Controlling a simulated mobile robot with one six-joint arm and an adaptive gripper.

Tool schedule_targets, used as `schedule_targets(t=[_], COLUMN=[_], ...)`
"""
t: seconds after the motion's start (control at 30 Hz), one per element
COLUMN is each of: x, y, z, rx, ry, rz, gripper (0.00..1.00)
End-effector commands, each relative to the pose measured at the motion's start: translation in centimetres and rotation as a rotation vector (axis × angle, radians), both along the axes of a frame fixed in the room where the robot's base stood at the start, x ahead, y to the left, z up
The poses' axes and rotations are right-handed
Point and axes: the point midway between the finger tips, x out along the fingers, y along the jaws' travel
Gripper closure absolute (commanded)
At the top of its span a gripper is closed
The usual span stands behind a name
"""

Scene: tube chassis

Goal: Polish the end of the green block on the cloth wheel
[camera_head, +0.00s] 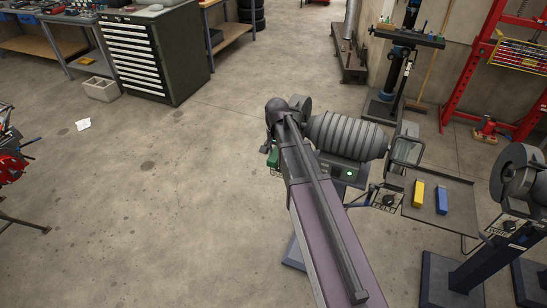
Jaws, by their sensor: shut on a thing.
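My arm reaches from the bottom edge to the machine's left end. My gripper is hidden behind the arm's far end. A small green patch shows left of the arm; I cannot tell whether it is the green block or the panel.
A dark tray (456,205) right of the machine holds a yellow block (419,194) and a blue block (441,199). Another wheeled machine (518,178) stands at the right edge. A drawer cabinet (155,52) stands at the back left. The floor at left is mostly clear.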

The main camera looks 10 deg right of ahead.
Motion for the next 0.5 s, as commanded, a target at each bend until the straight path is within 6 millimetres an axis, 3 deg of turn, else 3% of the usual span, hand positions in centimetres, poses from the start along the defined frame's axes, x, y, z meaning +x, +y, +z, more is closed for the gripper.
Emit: schedule_targets(t=[0.5], x=[1.6], y=[-1.2], z=[0.0], rx=[0.000], ry=[0.000], rz=[0.000], gripper=[0.99])
